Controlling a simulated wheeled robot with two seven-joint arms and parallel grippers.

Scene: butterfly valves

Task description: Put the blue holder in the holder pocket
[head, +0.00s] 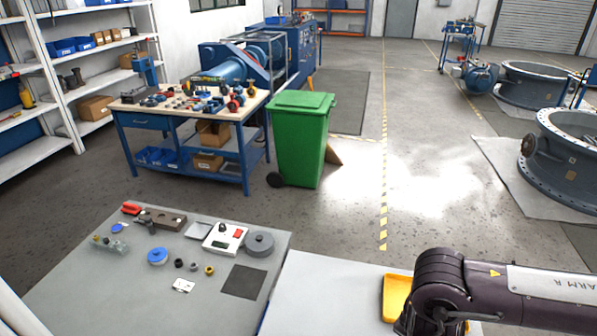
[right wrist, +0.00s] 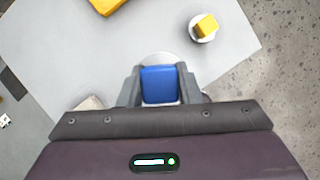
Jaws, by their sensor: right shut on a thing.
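The blue holder (right wrist: 160,84) is between the two grey fingers of my right gripper (right wrist: 159,88) in the right wrist view, and the gripper is shut on it. A pale round thing (right wrist: 157,58) shows just beyond the holder, partly covered by it; I cannot tell whether they touch. I cannot tell which thing is the holder pocket. In the head view my right arm hides the gripper and the holder. My left gripper is not in view.
A yellow tray (head: 396,298) lies on the light table (head: 310,290) beside my right arm. A white round cup with a yellow block (right wrist: 205,26) stands near the table edge. The grey table (head: 110,300) at left holds a grey disc (head: 259,243) and small parts. A green bin (head: 300,140) stands behind.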

